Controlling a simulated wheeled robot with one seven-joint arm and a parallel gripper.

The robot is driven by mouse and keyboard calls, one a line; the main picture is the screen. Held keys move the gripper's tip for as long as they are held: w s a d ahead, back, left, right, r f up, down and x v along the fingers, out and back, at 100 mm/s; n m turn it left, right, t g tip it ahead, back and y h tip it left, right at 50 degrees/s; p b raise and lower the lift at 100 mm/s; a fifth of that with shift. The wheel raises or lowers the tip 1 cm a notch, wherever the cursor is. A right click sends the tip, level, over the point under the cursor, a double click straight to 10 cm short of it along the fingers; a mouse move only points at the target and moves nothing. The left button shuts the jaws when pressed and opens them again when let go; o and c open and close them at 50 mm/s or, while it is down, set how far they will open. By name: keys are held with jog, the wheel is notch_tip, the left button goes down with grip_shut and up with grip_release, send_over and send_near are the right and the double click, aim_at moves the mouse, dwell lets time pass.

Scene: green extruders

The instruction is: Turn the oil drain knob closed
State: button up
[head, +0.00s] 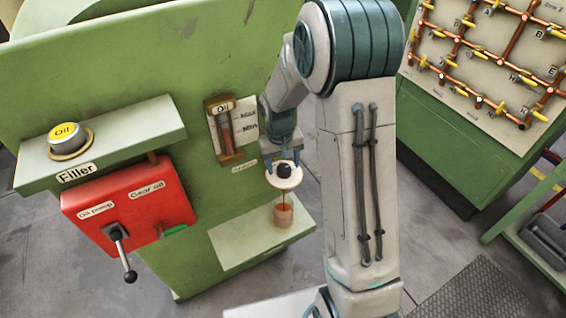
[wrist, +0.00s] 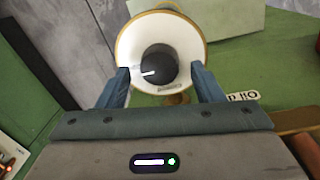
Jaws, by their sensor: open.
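The oil drain knob is a round black knob (head: 285,171) on a white disc with a gold rim, on the green machine's face. In the wrist view the knob (wrist: 157,70) has a white pointer line that points left and slightly down. My gripper (wrist: 160,80) is open, with one blue finger on each side of the knob; a gap shows between each finger and the knob. In the head view my gripper (head: 284,160) is at the disc. Below the knob, a cup of orange-brown liquid (head: 283,214) stands on a ledge, with a thin dark stream above it.
An oil gauge (head: 223,130) is mounted left of my gripper. A red box (head: 128,205) with a black lever (head: 122,252) and a yellow oil filler cap (head: 66,136) are further left. A board of orange pipes and yellow valves (head: 490,60) stands at the right.

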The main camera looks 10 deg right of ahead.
jog(key=shift+f, duration=0.4)
jog(key=c, duration=1)
jog(key=shift+o, duration=0.2)
